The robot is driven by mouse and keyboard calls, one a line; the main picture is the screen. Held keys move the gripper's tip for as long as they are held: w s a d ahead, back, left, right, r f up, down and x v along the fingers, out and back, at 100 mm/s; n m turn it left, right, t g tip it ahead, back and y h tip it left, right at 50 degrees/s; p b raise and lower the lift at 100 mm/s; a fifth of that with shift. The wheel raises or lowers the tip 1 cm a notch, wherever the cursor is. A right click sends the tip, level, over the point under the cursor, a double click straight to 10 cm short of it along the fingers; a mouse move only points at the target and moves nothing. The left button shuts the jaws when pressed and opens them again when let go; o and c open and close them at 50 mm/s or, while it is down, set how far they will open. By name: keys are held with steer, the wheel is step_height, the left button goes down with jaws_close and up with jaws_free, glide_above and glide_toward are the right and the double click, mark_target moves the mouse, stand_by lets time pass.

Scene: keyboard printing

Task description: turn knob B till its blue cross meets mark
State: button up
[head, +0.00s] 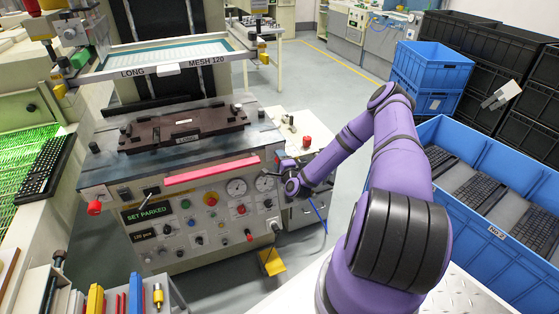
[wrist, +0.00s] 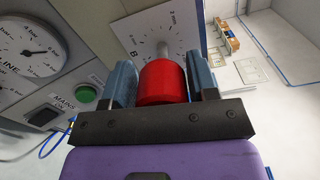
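Knob B is the red knob (wrist: 163,82) in the wrist view, in front of a pale plate (wrist: 150,38) with a letter B and scale marks. A grey rod shows beyond the knob. My gripper (wrist: 163,80) has one blue-grey finger on each side of the red knob, with no clear gap at either side, so it looks shut on it. I see no blue cross; the mark it belongs to cannot be made out. In the head view my gripper (head: 287,177) is at the right end of the machine's front panel, and knob B cannot be made out there.
The press panel (head: 180,232) carries gauges, buttons and a screen reading SET PARKED. Another red knob (head: 307,142) tops a white box beside the press. A green button (wrist: 87,94) and gauges lie left of my fingers. A blue crate (head: 460,128) stands right of my arm.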

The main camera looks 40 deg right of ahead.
steer(key=shift+o, duration=1.1)
steer(key=v, duration=1)
steer(key=shift+s+a, duration=0.15)
steer(key=shift+s, duration=0.2)
